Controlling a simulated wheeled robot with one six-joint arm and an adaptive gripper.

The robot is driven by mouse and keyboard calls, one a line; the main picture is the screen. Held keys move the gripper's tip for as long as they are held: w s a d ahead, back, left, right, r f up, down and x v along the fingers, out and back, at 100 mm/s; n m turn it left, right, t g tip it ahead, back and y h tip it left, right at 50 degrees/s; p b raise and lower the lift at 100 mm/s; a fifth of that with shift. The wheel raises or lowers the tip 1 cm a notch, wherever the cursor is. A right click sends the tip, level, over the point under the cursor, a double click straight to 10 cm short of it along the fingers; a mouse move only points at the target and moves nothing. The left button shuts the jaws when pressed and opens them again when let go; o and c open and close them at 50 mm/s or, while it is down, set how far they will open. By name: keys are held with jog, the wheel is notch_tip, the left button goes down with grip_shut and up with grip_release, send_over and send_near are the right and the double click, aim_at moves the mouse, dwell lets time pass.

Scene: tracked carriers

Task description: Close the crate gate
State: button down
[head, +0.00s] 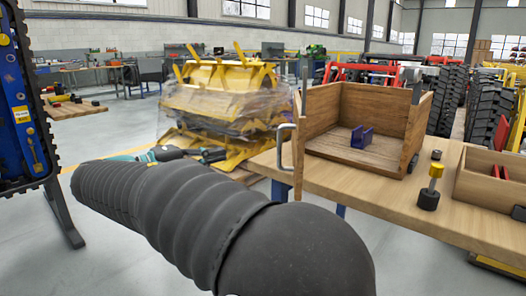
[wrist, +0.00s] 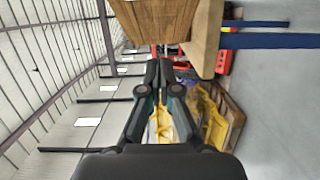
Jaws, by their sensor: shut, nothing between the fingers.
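The open-topped wooden crate (head: 335,165) stands on the workbench, with its near side open. A narrow upright board with a grey handle (head: 283,146) stands at its front left corner, seen almost edge-on. It looks like the gate (head: 298,140), swung open. My gripper (head: 215,156) is left of the handle and apart from it, partly hidden behind my arm. In the wrist view my gripper (wrist: 160,62) is shut and empty. A wooden panel (wrist: 150,22) lies beyond its fingertips; I cannot tell whether it is the gate or a crate wall.
On the workbench (head: 345,190), a yellow-topped black part (head: 431,186) and a smaller wooden box (head: 482,185) stand to the right. A wrapped yellow load (head: 225,100) stands behind my gripper. Open floor lies at the left.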

jog(key=w+d, duration=0.3)
jog(key=d, duration=0.7)
jog(key=shift+w+d+r, duration=0.15)
jog(key=shift+w+d, duration=0.15)
jog(key=shift+w, duration=0.1)
